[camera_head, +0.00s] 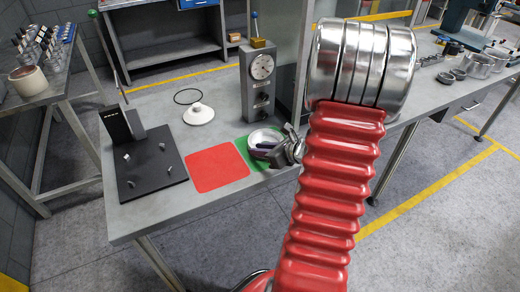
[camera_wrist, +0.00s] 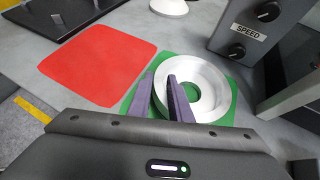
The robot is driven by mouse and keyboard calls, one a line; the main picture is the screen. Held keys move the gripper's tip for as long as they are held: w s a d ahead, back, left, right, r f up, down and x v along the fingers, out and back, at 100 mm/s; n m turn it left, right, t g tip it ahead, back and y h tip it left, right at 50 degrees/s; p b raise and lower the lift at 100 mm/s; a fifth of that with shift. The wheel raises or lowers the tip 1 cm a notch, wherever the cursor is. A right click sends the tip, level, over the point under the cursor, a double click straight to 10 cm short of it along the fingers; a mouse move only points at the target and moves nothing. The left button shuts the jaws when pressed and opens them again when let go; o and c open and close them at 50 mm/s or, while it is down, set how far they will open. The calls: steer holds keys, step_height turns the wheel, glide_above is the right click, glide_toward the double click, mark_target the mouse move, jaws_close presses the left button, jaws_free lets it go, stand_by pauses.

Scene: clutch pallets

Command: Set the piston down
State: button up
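The piston, a shiny silver ring (camera_wrist: 219,88), is at the green square mat (camera_wrist: 236,112) in the wrist view. In the head view the piston (camera_head: 264,134) shows over the green mat (camera_head: 277,133), partly hidden by my gripper. My gripper (camera_wrist: 161,78) has two purple fingers. One is outside the piston's left wall and the other reaches into its hole, with the wall between them. The fingers look shut on that wall. The piston looks level and at or very near the mat; I cannot tell whether any gap is left under it.
A red square mat (camera_head: 215,167) lies bare to the left. A grey box (camera_head: 259,80) with dials and a lever stands close behind the piston. A black fixture plate (camera_head: 150,169) with pegs is at the left. A white cone-shaped part (camera_head: 198,114) stands behind the red mat.

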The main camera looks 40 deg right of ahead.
steer(key=o, duration=0.4)
steer(key=shift+c, duration=0.2)
steer(key=a+v, duration=0.1)
steer(key=v, duration=1.1)
steer(key=shift+d, duration=0.5)
steer(key=shift+r, duration=0.1)
steer(key=w+a+r+n+g+y, duration=0.1)
steer(key=a+r+n+g+y, duration=0.15)
steer(key=a+n, duration=0.7)
steer(key=w+a+r+n+g+y, duration=0.1)
steer(key=w+a+r+n+g, duration=0.15)
steer(key=a+n, duration=0.65)
steer(key=s+a+r+n+h, duration=0.2)
steer(key=s+a+r+n, duration=0.1)
steer(key=a+n, duration=0.4)
steer(key=s+a+r+n+g+h, duration=0.1)
steer(key=s+a+r+n+h, duration=0.1)
steer(key=a+n, duration=0.5)
steer(key=shift+s+r+n, duration=0.9)
steer(key=shift+s+n, duration=0.35)
